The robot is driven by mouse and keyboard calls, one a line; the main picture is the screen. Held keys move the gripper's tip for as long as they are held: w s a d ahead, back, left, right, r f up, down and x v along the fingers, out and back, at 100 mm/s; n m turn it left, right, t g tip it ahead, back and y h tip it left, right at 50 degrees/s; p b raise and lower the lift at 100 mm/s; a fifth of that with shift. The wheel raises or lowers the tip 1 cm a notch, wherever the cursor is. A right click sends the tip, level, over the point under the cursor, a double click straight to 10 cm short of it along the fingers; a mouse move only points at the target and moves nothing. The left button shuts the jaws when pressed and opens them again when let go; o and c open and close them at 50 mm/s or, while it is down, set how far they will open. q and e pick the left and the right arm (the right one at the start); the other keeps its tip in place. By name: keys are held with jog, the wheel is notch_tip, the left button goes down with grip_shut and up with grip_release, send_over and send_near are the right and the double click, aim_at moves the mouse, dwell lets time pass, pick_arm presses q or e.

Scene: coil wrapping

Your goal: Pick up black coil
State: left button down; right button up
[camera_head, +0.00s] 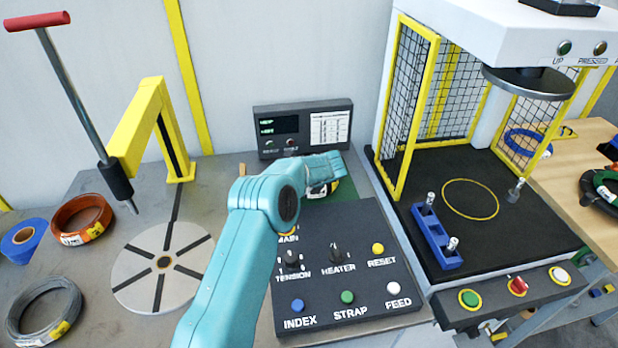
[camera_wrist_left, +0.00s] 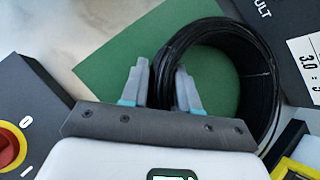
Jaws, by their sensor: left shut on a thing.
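A black coil (camera_wrist_left: 262,72) shows in the left wrist view over a green mat (camera_wrist_left: 115,50). My left gripper (camera_wrist_left: 160,75) has one finger on each side of the near-left part of the coil's ring and is shut on it. In the head view my left gripper (camera_head: 325,170) is at the far end of the control panel, over the green mat (camera_head: 347,212). There the arm hides most of the coil. I cannot tell whether the coil still touches the mat. My right gripper is not in view.
The control panel (camera_head: 318,272) with knobs and buttons lies under my left arm. A display box (camera_head: 280,125) stands just behind the gripper. A round turntable (camera_head: 140,285), an orange coil (camera_head: 70,215) and a grey coil (camera_head: 22,310) are at left. A caged press (camera_head: 470,170) is at right.

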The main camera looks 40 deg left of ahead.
pick_arm(q)
jog(key=shift+r, duration=0.1)
notch_tip(320, 180, up, 20)
dwell(0.7)
